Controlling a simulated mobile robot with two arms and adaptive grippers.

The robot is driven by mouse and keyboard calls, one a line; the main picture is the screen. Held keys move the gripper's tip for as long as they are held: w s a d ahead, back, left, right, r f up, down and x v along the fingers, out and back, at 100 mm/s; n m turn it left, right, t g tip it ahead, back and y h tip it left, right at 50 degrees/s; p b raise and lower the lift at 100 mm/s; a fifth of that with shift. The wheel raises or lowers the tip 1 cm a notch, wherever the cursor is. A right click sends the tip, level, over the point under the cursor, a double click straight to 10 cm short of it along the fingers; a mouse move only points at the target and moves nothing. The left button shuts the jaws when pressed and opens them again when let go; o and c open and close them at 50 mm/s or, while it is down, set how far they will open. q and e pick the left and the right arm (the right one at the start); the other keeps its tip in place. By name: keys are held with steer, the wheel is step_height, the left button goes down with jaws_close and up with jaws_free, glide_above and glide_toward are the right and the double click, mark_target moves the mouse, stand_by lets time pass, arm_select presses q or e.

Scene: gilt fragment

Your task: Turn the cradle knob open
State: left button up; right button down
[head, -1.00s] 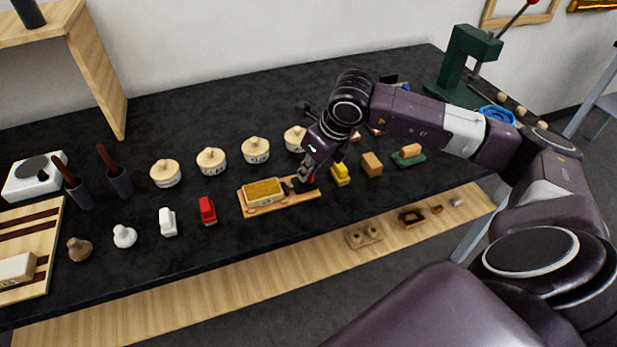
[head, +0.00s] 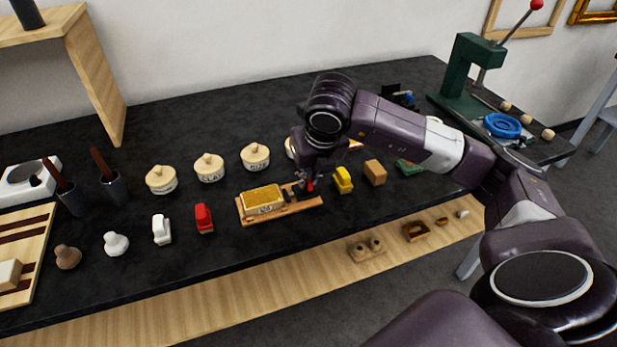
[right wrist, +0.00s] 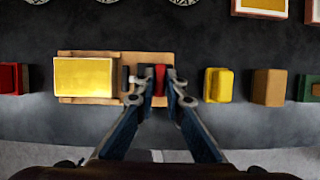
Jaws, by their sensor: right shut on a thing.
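The cradle (head: 280,212) is a wooden base on the dark table, holding a gilt block (head: 263,198) in its left part. It also shows in the right wrist view (right wrist: 119,101). The knob (right wrist: 159,75) is red and sits at the cradle's right end, beside a dark upright piece (right wrist: 126,78). My right gripper (right wrist: 160,92) is over that end, pointing down, its fingers on either side of the knob and shut on it. In the head view my right gripper (head: 306,186) hides much of the knob. My left gripper is not in view.
A yellow block (head: 343,180) and a tan block (head: 374,172) stand close to the right. A red block (head: 204,218) stands to the left. Lidded jars (head: 256,157) stand behind. A green press (head: 468,80) is at the far right. The table in front of the cradle is clear.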

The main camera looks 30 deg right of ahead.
steer(key=shift+w+r, duration=0.1)
steer(key=shift+r, duration=0.1)
steer(key=c, duration=2)
jaws_free()
steer(key=shift+f, duration=0.1)
steer(key=v, duration=1.2)
steer(key=shift+s, duration=0.2)
steer(key=shift+f, duration=0.1)
